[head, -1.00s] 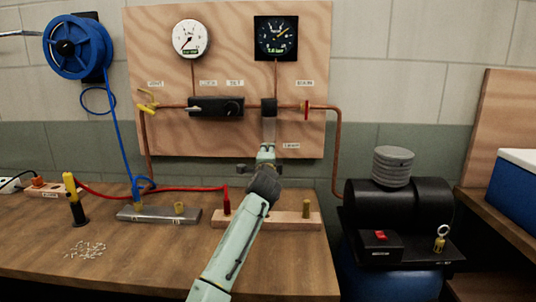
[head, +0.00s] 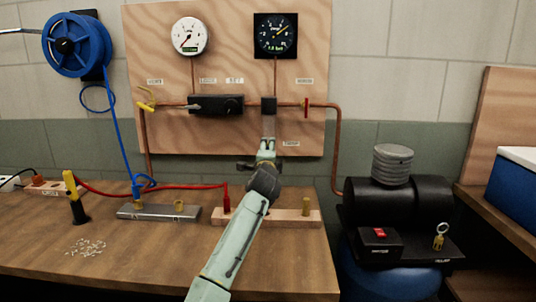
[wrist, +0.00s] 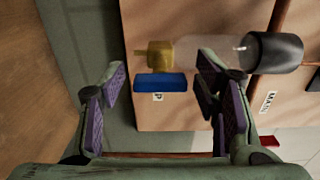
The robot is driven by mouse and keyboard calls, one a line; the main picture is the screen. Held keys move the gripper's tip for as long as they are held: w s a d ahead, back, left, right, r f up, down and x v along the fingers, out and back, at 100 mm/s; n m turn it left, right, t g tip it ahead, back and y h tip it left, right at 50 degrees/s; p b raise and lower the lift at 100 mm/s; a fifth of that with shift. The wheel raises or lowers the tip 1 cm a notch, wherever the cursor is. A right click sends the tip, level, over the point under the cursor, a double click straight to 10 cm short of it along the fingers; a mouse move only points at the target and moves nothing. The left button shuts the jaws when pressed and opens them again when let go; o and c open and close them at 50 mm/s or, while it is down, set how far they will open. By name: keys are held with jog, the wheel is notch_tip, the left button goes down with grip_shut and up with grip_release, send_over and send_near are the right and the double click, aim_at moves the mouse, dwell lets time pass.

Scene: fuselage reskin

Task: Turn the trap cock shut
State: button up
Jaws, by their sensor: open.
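The trap (head: 269,126) hangs below the black block on the copper pipe. In the wrist view its clear bowl (wrist: 205,50) lies sideways, with a brass cock (wrist: 153,56) at its end. The cock's blue lever (wrist: 160,83) lies between my fingers, with a gap visible on each side. My gripper (wrist: 162,80) is open and holds nothing. In the head view my gripper (head: 266,145) is just under the trap bowl, and it hides the cock and lever.
The plywood board (head: 190,142) stands behind the trap. A yellow-handled valve (head: 147,105) and a red-handled valve (head: 306,108) sit on the copper pipe. Below are a wooden block (head: 290,216) and a metal bar (head: 155,211). A compressor (head: 400,207) stands right.

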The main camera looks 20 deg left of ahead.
jog(key=v, duration=1.2)
dwell(0.4)
